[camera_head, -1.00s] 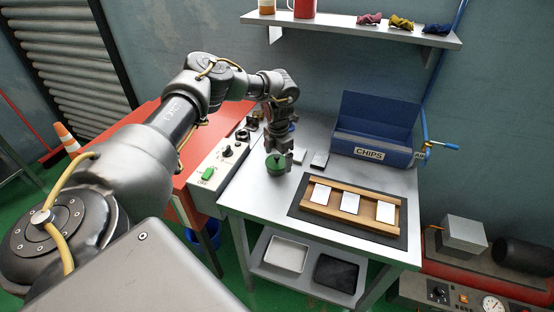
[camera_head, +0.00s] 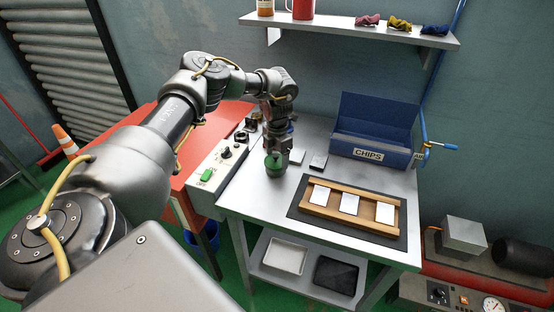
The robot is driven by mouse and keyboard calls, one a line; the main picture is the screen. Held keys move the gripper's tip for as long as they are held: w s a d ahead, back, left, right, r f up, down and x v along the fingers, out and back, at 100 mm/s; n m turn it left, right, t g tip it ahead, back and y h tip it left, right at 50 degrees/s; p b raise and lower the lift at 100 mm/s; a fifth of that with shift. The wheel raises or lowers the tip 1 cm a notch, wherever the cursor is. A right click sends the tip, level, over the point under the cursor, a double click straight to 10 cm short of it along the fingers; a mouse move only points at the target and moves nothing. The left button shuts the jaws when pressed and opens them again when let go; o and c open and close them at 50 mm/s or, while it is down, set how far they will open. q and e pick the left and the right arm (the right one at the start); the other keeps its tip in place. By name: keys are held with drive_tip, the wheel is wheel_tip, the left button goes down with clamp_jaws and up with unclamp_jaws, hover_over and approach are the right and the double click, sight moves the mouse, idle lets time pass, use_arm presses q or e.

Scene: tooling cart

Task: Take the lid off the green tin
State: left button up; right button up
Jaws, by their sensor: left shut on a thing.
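The green tin (camera_head: 275,168) stands on the metal cart top, near its left side beside the control box. My left gripper (camera_head: 276,156) points straight down over it, shut on the tin's lid at the top. The fingers hide much of the lid, and the seam between lid and tin is too small to make out. My right gripper is not in view.
A blue CHIPS bin (camera_head: 372,150) stands at the back right of the cart top (camera_head: 262,202). A wooden rack with white cards (camera_head: 349,204) lies on a dark mat at the front right. A control box (camera_head: 215,165) is at the left. A shelf (camera_head: 350,30) hangs above.

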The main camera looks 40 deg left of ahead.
use_arm(q)
drive_tip(key=r, duration=0.1)
drive_tip(key=r+b, duration=0.1)
drive_tip(key=shift+s+d+r, duration=0.15)
drive_tip(key=shift+d+r, duration=0.05)
drive_tip(key=shift+r, duration=0.15)
drive_tip(key=s+d+r+b, duration=0.2)
drive_tip(key=s+d+r, duration=0.6)
drive_tip(key=s, duration=0.3)
drive_tip(key=shift+r, duration=0.7)
